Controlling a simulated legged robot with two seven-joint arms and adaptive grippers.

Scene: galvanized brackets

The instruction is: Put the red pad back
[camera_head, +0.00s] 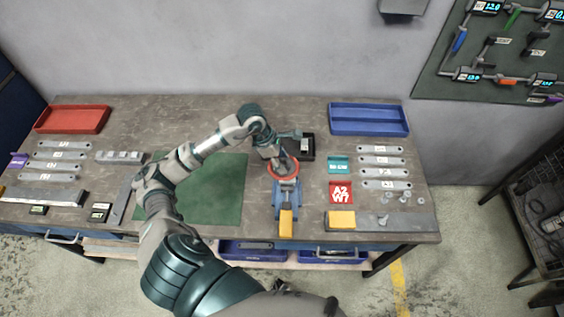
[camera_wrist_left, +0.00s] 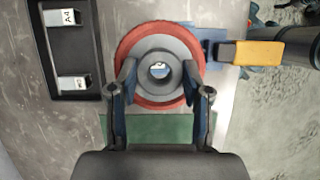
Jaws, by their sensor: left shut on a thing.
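A round red pad (camera_wrist_left: 127,48) with a grey hub and a centre hole shows in the left wrist view; its red rim also shows in the head view (camera_head: 271,172). My left gripper (camera_wrist_left: 159,80) has its fingers on either side of the grey hub and is shut on it. In the head view the left gripper (camera_head: 283,158) is over the far end of a blue fixture (camera_head: 287,192) with a yellow block (camera_head: 286,222). I cannot tell whether the pad touches the fixture. A square red plate marked A2 W7 (camera_head: 340,192) lies to the right. My right gripper is not in view.
A black tray (camera_wrist_left: 68,58) with labelled pieces is beside the pad. A green mat (camera_head: 215,190) lies left of the fixture. A red tray (camera_head: 73,119) and a blue tray (camera_head: 368,119) stand at the back corners. Labelled brackets (camera_head: 380,160) lie on the right.

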